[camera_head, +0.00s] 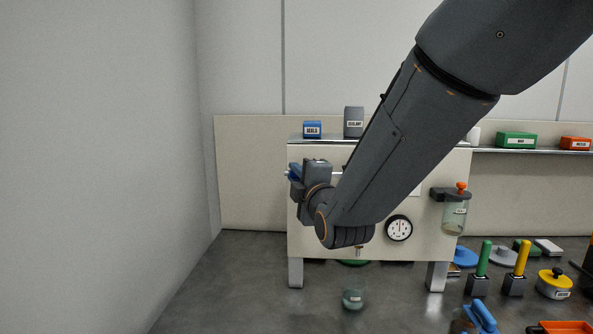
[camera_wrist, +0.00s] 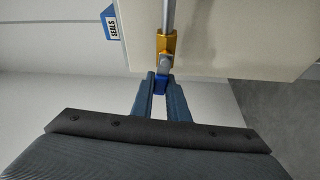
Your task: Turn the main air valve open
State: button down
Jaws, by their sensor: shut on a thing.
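The main air valve shows in the wrist view as a brass body (camera_wrist: 165,45) on a grey pipe (camera_wrist: 168,14), with a short grey stem and a small blue handle (camera_wrist: 160,88). My gripper (camera_wrist: 161,80) has its two dark blue fingers closed on the blue handle, one on each side. In the head view my gripper (camera_head: 293,172) is at the left edge of the pale panel (camera_head: 340,248). The valve is mostly hidden there behind my gripper and wrist, so I cannot tell the handle's angle to the pipe.
My arm crosses the panel's front. A blue SEALS box (camera_head: 312,129) and a grey SEALANT box (camera_head: 354,122) stand on its top. A round gauge (camera_head: 399,228) and a jar in a holder (camera_head: 455,214) are at right. The left side is free up to the wall.

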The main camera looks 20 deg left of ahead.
jog(key=shift+f+n, duration=0.25)
jog(key=shift+n, duration=0.35)
jog(key=shift+f, duration=0.1)
jog(key=c, duration=1.7)
grip_release()
jog(key=b+v, duration=0.2)
jog(key=v, duration=0.5)
jog(key=shift+s+d, duration=0.2)
jog(key=shift+s, duration=0.15)
